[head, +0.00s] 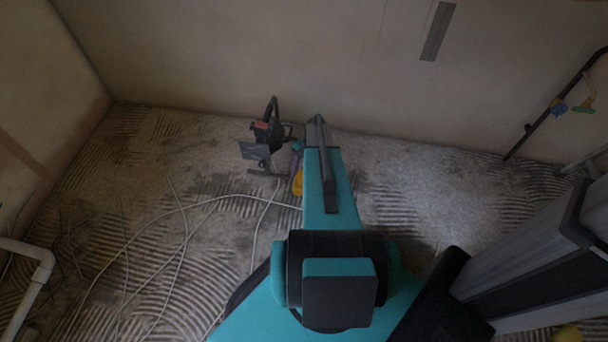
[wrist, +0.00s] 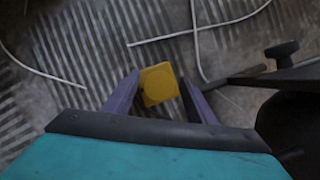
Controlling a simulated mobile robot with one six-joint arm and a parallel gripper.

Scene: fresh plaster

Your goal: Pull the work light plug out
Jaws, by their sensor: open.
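The work light (head: 262,140) is a dark lamp on a low stand on the floor near the back wall, just left of my gripper. I see no glow from it. Its dark stand and a knob (wrist: 283,49) show at the right of the wrist view. A yellow block (wrist: 158,84) lies on the floor and also shows in the head view (head: 298,183). My gripper (wrist: 160,80) is open, its two purple fingers on either side of the block. I cannot tell whether they touch it. I cannot make out a separate plug; my gripper and arm hide part of this area.
Pale cables (head: 185,230) run loosely over the ridged floor at the left and front. A white pipe (head: 38,270) stands at the left edge. A dark pole (head: 550,112) leans on the wall at the right.

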